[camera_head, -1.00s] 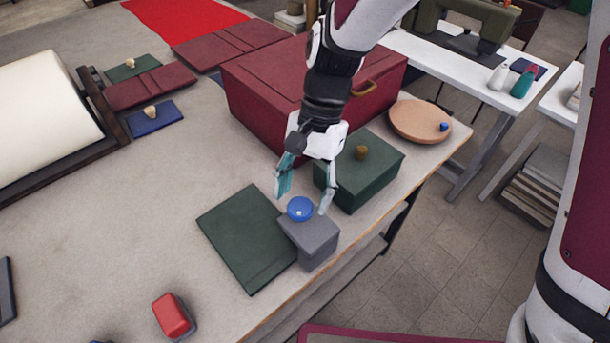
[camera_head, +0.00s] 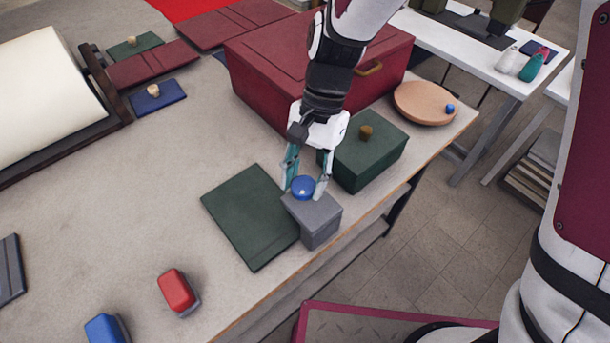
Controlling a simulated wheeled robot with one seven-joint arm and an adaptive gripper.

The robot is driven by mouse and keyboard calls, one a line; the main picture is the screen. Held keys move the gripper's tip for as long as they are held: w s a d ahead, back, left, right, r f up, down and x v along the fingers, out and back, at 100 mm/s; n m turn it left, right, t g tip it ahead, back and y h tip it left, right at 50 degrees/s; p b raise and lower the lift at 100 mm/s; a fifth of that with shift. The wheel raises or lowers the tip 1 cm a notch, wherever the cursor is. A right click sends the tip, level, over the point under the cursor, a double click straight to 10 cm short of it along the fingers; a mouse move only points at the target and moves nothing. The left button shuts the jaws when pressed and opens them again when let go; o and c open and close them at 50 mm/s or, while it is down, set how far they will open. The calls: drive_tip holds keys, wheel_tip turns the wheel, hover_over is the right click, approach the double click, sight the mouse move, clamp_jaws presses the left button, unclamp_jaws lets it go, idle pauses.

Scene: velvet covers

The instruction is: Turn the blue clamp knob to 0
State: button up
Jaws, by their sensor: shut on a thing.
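The blue clamp knob (camera_head: 303,188) is a round knob on top of a grey block (camera_head: 318,222) near the table's right edge. My gripper (camera_head: 305,190) reaches down from above, with one teal finger at the left of the knob and the other at its right. It is shut on the knob. The fingers hide parts of the knob's sides. I cannot make out any scale, pointer or 0 mark at this size.
A dark green flat cover (camera_head: 248,217) lies left of the block. A green box (camera_head: 365,155) with a brown knob stands close behind right, and a large maroon box (camera_head: 275,75) behind. Red (camera_head: 177,291) and blue (camera_head: 106,328) pieces lie in front. The left middle of the table is clear.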

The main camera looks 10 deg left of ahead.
drive_tip(key=n+h, duration=0.1)
drive_tip(key=n, duration=0.3)
drive_tip(key=shift+a+h, duration=0.1)
drive_tip(key=shift+h, duration=0.3)
drive_tip(key=n+h, duration=0.1)
drive_tip(key=n, duration=0.4)
drive_tip(key=shift+a+h, duration=0.1)
drive_tip(key=shift+h, duration=0.3)
drive_tip(key=o, duration=1.1)
drive_tip(key=shift+o, duration=0.2)
drive_tip(key=v, duration=1.2)
